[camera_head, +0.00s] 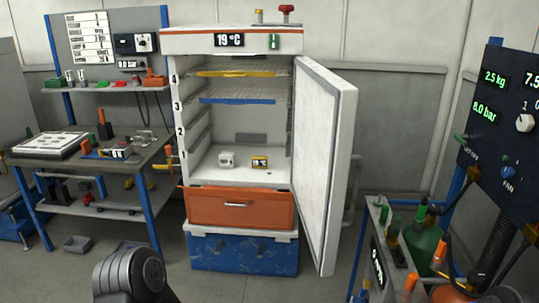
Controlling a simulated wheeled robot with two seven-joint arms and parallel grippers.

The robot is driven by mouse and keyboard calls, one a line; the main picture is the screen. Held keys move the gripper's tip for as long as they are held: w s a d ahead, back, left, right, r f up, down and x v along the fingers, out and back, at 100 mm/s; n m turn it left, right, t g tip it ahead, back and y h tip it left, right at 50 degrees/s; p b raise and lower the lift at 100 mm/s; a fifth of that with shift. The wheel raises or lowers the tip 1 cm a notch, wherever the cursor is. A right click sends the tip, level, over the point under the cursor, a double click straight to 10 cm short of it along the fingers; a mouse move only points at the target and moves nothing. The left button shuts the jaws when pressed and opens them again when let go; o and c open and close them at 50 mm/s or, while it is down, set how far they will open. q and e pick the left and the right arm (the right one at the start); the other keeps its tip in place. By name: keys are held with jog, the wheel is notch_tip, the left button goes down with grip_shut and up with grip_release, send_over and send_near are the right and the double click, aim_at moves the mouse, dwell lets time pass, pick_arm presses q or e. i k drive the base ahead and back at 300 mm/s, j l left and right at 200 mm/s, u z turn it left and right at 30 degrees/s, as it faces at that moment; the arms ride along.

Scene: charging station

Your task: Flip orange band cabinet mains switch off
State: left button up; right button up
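The white cabinet with an orange band (182,32) stands in the middle, its door (322,165) swung wide open to the right. On its top panel a display (230,40) reads 19 °C. Right of the display is a small switch with a green part (274,41); its exact position is too small to tell. A red knob (286,9) stands on top of the cabinet. Neither gripper is in view; only a grey link of my arm shows at the bottom left.
Inside are wire shelves with yellow (236,74) and blue (238,101) fronts, and two small boxes on the floor. An orange drawer (240,208) and blue chest (242,254) sit below. A workbench (155,150) is left; a gauge panel (505,140) and bottles are right.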

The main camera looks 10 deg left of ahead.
aim_at(273, 38)
jog(key=i+j+z, duration=0.65)
jog(key=j, duration=0.3)
jog(key=i+j+z, duration=0.4)
jog(key=j, duration=0.4)
